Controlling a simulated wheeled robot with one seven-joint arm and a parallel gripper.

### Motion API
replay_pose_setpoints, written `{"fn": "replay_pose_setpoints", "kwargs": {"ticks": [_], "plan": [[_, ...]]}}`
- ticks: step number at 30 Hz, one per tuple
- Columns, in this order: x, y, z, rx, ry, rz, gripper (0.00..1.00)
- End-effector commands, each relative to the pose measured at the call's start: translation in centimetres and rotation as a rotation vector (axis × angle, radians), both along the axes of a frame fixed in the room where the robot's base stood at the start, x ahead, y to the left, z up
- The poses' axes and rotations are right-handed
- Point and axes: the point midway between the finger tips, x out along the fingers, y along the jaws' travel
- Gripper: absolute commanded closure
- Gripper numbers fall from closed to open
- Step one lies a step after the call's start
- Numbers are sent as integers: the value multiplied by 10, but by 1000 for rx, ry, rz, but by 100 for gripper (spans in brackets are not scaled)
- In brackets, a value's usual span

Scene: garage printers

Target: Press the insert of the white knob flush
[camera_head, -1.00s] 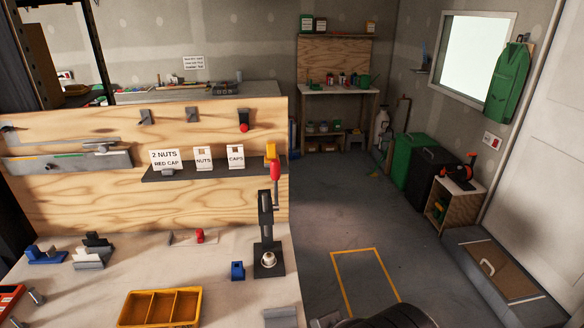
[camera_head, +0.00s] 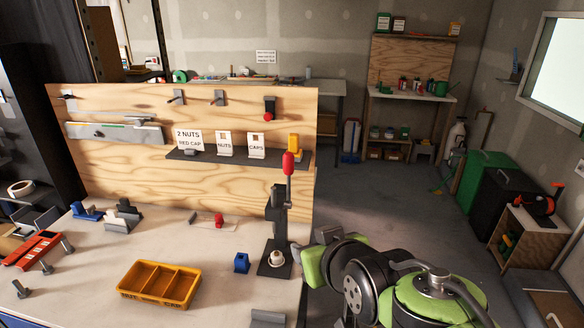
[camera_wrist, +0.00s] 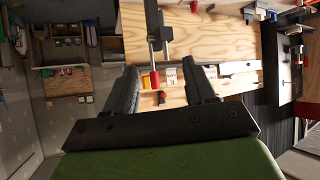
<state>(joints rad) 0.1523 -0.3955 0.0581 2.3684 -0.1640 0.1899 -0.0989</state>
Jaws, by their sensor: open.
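A white knob (camera_head: 277,258) sits on the dark base of a hand press (camera_head: 277,215) at the right end of the workbench. Its insert is too small to make out. The press has a lever with a red grip (camera_head: 288,163), which stands up. In the wrist view, which is upside down, the press (camera_wrist: 153,22) and its red grip (camera_wrist: 154,83) appear ahead. My gripper (camera_wrist: 160,82) is open, with the red grip seen between its two dark fingers but apparently some way beyond them. In the head view my green and black arm is at the lower right, beside the bench.
A yellow divided tray (camera_head: 160,303), a blue block (camera_head: 241,263) and a grey block (camera_head: 268,319) lie near the press. A plywood panel (camera_head: 110,165) with a dark shelf (camera_head: 235,158) stands behind. Open floor (camera_head: 400,215) lies right of the bench.

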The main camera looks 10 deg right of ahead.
Motion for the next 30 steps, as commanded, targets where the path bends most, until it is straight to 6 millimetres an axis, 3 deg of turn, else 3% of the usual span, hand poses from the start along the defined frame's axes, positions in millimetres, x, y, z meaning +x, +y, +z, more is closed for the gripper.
{"fn": "replay_pose_setpoints", "kwargs": {"ticks": [9,13,20,30], "plan": [[109,-14,-1,63,-414,9,45],[133,-26,6,90,-556,-11,45],[160,-25,13,96,-585,-13,45],[246,-18,14,97,-584,-14,45]]}}
